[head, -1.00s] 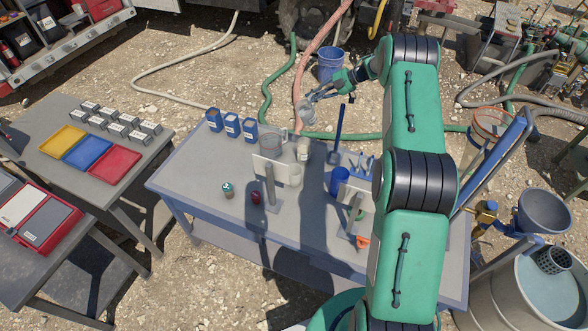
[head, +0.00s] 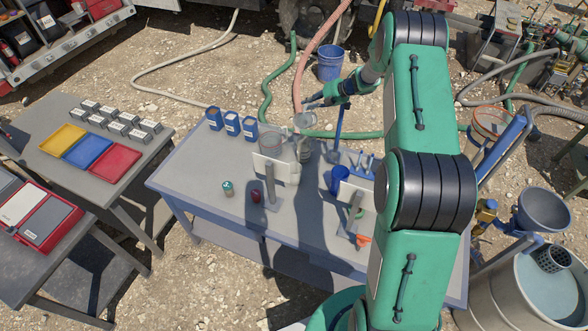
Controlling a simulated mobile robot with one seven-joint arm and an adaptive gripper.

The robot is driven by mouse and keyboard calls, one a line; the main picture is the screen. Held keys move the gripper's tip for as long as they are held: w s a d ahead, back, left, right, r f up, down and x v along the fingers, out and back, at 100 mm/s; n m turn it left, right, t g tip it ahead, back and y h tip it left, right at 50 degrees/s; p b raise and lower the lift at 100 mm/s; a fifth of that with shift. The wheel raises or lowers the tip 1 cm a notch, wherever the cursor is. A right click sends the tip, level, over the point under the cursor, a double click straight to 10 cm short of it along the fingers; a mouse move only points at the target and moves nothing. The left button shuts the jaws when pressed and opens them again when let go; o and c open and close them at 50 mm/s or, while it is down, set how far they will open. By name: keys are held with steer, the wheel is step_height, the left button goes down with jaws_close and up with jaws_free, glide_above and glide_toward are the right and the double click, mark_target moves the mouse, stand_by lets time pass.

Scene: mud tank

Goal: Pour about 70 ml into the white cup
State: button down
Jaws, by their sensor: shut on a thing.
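My gripper (head: 316,104) is above the far side of the grey bench (head: 225,170). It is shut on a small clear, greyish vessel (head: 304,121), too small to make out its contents. The vessel hangs above a labelled pale container (head: 304,150) on the bench. A small whitish cup (head: 294,176) stands nearer, at the right edge of a white panel, and is likely the white cup. I cannot see any stream of liquid or the level in the cup.
A clear beaker (head: 270,142) shows behind the white panel (head: 268,167). Several blue canisters (head: 232,123) stand at the back left. A blue mug (head: 339,181) and a blue-handled tool (head: 339,130) are to the right. A green-topped jar (head: 228,188) and a dark red item (head: 255,196) sit in front.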

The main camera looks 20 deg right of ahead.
mark_target(303, 123)
steer(key=shift+s+a+f, duration=0.1)
steer(key=shift+f, duration=0.7)
steer(key=shift+n+t+h, duration=0.4)
steer(key=f+b, duration=0.4)
steer(key=b, duration=0.1)
steer(key=f+b, duration=0.2)
steer(key=shift+s+a+f+b, duration=0.2)
steer(key=shift+a+f+b, duration=0.05)
steer(key=shift+b, duration=0.15)
steer(key=shift+f+b, duration=0.25)
steer(key=shift+b, duration=0.05)
steer(key=shift+r, duration=0.1)
steer(key=shift+a+f+b, duration=0.1)
steer(key=shift+f+b, duration=0.2)
steer(key=shift+b, duration=0.3)
steer(key=shift+s+a+f+t+h+b, duration=0.15)
steer(key=shift+s+f+t+h+b, duration=0.15)
steer(key=shift+b, duration=1.95)
steer(key=shift+w, duration=0.1)
